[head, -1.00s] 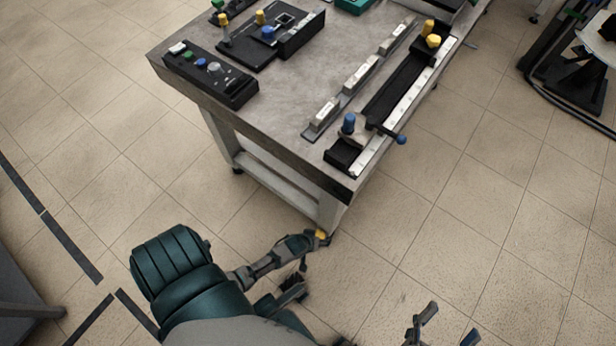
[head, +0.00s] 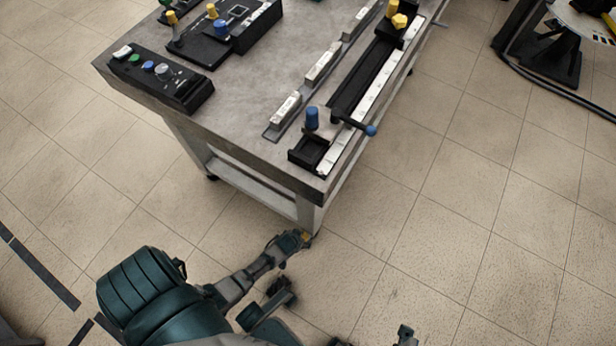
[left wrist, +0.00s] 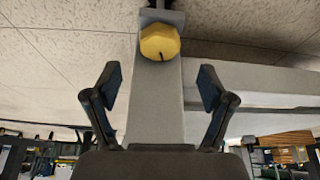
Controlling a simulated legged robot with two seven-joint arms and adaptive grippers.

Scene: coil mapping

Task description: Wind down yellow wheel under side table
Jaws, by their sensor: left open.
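The yellow wheel (left wrist: 160,42) sits at the foot end of a grey table leg (left wrist: 157,100) in the left wrist view. In the head view only a small part of the yellow wheel (head: 306,235) shows, at the near corner under the side table (head: 235,120). My left gripper (left wrist: 159,85) is open, its two fingers spread either side of the leg in the picture, with the wheel ahead and apart from the fingertips. In the head view my left gripper (head: 297,240) reaches the wheel and partly covers it. Only a tip of my right gripper (head: 406,334) shows at the bottom edge.
On the table top are a button box (head: 160,80), a black rail device (head: 370,80) with blue and yellow knobs, and a blue handle (head: 370,130) jutting past the right edge. Open tiled floor lies right of the table. A black stand (head: 545,45) with a cable is at upper right.

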